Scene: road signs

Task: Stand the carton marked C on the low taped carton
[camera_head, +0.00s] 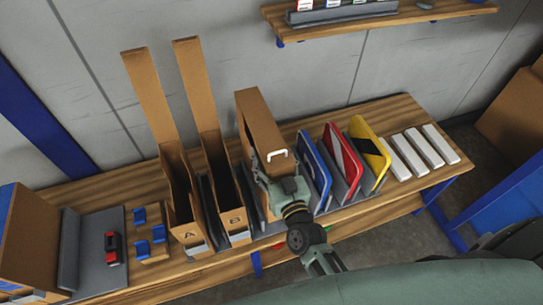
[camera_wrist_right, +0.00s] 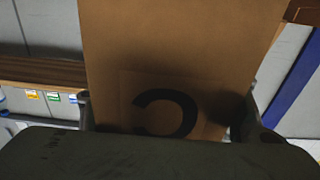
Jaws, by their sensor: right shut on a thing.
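The carton marked C (camera_head: 262,118) is a tall, narrow brown box, upright between the open carton B (camera_head: 235,222) and the blue sign (camera_head: 314,168). My right gripper (camera_head: 270,172) is at its near side, shut on it. In the right wrist view the carton (camera_wrist_right: 180,50) fills the middle, its black letter upside down, with a finger at each side. The gripper hides its lower front, so I cannot tell whether it touches the bench. No tape shows clearly on any carton, so I cannot single out the low taped carton. My left gripper is not in view.
Open carton A (camera_head: 188,235) stands left of B, both with tall raised flaps. Red (camera_head: 343,160) and yellow (camera_head: 370,150) signs stand to the right, then white bars (camera_head: 425,147). Brown boxes show at the left (camera_head: 28,240) and right (camera_head: 512,115) edges. A shelf (camera_head: 390,18) hangs above.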

